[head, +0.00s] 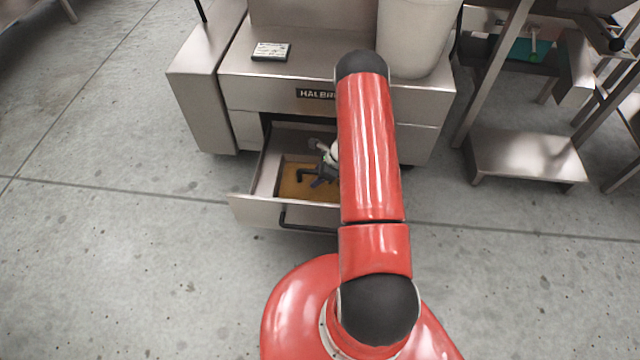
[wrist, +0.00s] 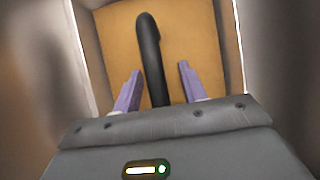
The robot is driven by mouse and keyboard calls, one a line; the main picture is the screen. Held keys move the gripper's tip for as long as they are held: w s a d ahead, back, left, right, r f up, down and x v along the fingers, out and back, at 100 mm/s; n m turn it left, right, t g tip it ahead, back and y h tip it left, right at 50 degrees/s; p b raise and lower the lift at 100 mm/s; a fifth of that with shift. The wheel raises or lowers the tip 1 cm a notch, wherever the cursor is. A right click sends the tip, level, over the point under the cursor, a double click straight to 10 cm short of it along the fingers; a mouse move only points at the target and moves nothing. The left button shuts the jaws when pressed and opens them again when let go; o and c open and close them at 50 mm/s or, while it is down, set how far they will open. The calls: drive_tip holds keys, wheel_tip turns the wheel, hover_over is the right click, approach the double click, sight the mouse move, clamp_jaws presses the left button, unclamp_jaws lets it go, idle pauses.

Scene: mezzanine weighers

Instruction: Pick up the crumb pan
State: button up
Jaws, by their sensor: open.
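The crumb pan (head: 289,188) is a shallow pan with a brown-orange floor, lying inside an open metal drawer (head: 262,213) in the head view. Its floor also fills the middle of the wrist view (wrist: 190,45). A black bar handle (wrist: 148,45) rises over the pan floor; it shows in the head view (head: 306,173) too. My gripper (wrist: 157,82) is open, with a purple finger on each side of the handle and apart from it. In the head view my gripper (head: 321,176) is inside the drawer, partly hidden by my red arm.
The drawer belongs to a steel machine labelled HALBR… (head: 315,94). A white bin (head: 415,40) and a small dark-edged card (head: 270,51) are on top of it. A metal stand (head: 525,155) is at the right. The floor (head: 120,270) at the left is clear.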

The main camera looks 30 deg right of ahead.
drive_tip(key=shift+c, duration=0.2)
idle(0.3)
clamp_jaws()
